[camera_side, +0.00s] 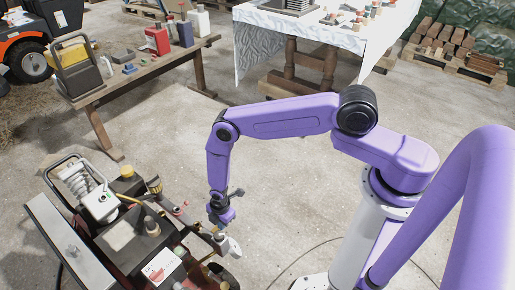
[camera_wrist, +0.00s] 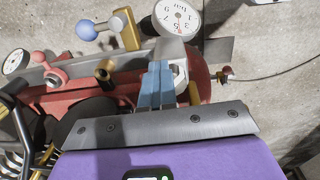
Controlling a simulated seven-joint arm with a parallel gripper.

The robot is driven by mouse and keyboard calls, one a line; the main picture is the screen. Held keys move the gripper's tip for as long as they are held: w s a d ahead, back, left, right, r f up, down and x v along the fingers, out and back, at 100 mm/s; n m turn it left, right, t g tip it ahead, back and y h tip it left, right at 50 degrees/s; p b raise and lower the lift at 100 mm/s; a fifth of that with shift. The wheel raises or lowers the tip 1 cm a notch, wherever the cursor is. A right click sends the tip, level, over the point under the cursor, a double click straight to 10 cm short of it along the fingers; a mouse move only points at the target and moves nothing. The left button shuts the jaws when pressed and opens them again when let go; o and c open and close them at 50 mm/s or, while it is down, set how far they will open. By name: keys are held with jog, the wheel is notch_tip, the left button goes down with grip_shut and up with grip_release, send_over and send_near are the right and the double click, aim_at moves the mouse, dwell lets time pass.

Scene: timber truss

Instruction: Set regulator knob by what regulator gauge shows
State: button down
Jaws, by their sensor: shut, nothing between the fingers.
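A round white gauge marked "bar" (camera_wrist: 178,17) stands at the top of the wrist view, upside down. It has a red mark near its lower rim; the needle is too small to read surely. A pale grey round part (camera_wrist: 181,76), perhaps the regulator knob, shows beside and behind the fingertips, partly hidden. My gripper (camera_wrist: 157,66) is shut and empty, its blue fingers in front of the grey fitting under the gauge. I cannot tell whether they touch it. In the side view my gripper (camera_side: 220,222) is low over the machine, close to a white gauge (camera_side: 229,246).
A second gauge (camera_wrist: 15,62), a red-handled fitting (camera_wrist: 55,74), a blue ball-ended lever (camera_wrist: 86,31) and a small red knob (camera_wrist: 226,74) crowd around. The red tank (camera_wrist: 75,98) lies below. A workbench (camera_side: 140,72) stands behind; open concrete floor lies between.

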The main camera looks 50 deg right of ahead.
jog(key=shift+g, duration=0.3)
jog(key=r, duration=0.1)
jog(key=s+r, duration=0.1)
jog(key=r, duration=0.1)
jog(key=s+r, duration=0.1)
jog(key=r, duration=0.1)
jog(key=shift+s+d, duration=0.15)
jog(key=shift+d, duration=0.25)
notch_tip(320, 180, down, 6)
jog(key=w, duration=0.1)
jog(key=shift+w+a, duration=0.2)
jog(key=shift+w, duration=0.2)
jog(key=shift+a, duration=0.1)
dwell(0.7)
